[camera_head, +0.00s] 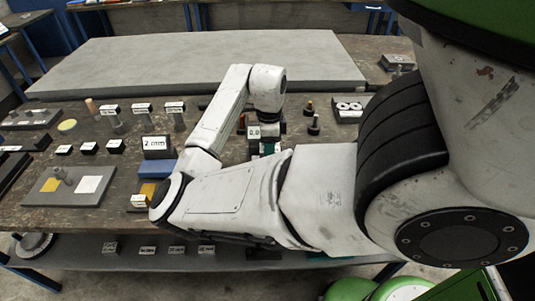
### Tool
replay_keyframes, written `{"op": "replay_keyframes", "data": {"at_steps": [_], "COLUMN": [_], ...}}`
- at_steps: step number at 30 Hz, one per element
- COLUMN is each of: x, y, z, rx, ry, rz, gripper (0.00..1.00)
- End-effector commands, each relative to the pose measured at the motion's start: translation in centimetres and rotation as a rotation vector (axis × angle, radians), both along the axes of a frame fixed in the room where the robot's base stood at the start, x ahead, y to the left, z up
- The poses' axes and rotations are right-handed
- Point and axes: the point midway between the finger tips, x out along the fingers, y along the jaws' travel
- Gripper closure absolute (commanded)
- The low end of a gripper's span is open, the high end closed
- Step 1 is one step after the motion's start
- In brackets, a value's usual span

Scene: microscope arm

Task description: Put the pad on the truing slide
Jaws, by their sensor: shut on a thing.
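My gripper (267,141) is at the end of my bent arm, pointing down over the middle of the bench. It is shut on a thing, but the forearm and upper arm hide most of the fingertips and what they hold. A small green patch shows just under it. A white label reading "0.0" (253,132) is directly beside the gripper. I cannot pick out the pad or the truing slide for certain. A grey plate (52,201) at the left carries a yellow square, a white square and a small knob.
A large grey slab (200,62) spans the bench's back. A "2 mm" block (156,142) and a blue block (157,168) stand left of the gripper. Several labelled posts and small black blocks stand farther left. A dark peg (314,124) and a tray (348,106) are to the right.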

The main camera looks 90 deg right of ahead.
Motion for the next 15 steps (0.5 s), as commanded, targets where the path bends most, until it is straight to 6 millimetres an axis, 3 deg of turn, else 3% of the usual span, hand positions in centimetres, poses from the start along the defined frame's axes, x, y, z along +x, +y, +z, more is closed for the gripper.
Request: {"op": "replay_keyframes", "data": {"at_steps": [7, 15], "x": [0.5, 0.5], "y": [0.1, 0.1], "z": [-2.9, -3.4], "rx": [0.002, 0.0], "ry": [0.001, 0.0], "rz": [0.004, 0.003], "gripper": [1.0, 1.0]}}
